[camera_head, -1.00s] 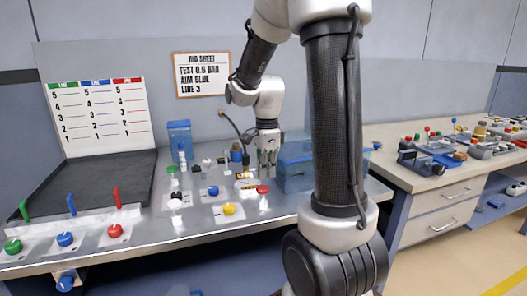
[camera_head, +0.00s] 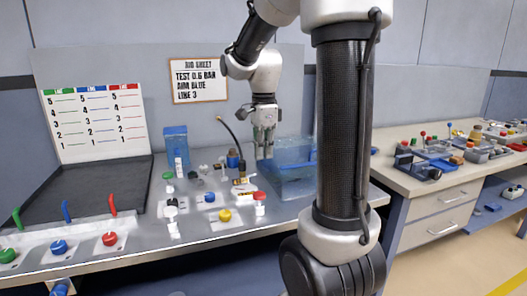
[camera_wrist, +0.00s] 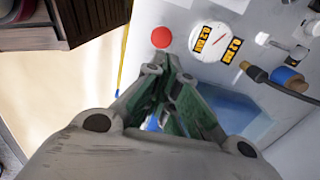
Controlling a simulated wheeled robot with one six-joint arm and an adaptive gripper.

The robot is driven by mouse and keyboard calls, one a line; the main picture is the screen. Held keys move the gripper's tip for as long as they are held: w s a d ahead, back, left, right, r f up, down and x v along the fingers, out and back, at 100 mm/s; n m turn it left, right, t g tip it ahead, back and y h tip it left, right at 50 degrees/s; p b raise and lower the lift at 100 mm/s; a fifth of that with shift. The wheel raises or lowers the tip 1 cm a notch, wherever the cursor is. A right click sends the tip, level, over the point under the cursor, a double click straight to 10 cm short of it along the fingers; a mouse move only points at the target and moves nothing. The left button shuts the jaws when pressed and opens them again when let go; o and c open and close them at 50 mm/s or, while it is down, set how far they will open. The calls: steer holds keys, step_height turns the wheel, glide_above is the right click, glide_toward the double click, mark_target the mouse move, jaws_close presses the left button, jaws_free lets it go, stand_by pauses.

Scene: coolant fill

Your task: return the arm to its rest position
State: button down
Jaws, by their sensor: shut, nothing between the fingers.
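My gripper (camera_head: 265,142) hangs fingers down above the steel bench, close to the left side of the clear blue tank (camera_head: 292,180). In the wrist view my gripper (camera_wrist: 172,90) has its fingers together with nothing held. Part of the blue tank (camera_wrist: 240,112) shows beside and below the fingers there. My arm rises from the front and hides part of the bench's right end.
The bench (camera_head: 150,240) carries coloured knobs, a red-capped fitting (camera_head: 259,197), a yellow knob (camera_head: 224,215) and a black hose (camera_head: 230,130). A blue container (camera_head: 175,145) stands behind. A second counter (camera_head: 410,180) with trays of parts is at the right.

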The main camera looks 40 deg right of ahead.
stand_by(0.4)
steer(key=s+a+r+n+t, duration=0.1)
steer(key=s+a+n+t, duration=0.1)
steer(key=s+n, duration=0.6)
steer(key=s+a+r+n+t, duration=0.1)
steer(key=s+a+n, duration=0.3)
steer(key=s+n, duration=0.5)
steer(key=n+t, duration=0.1)
steer(key=n, duration=0.3)
steer(key=shift+a+r, duration=0.25)
steer(key=shift+r, duration=0.1)
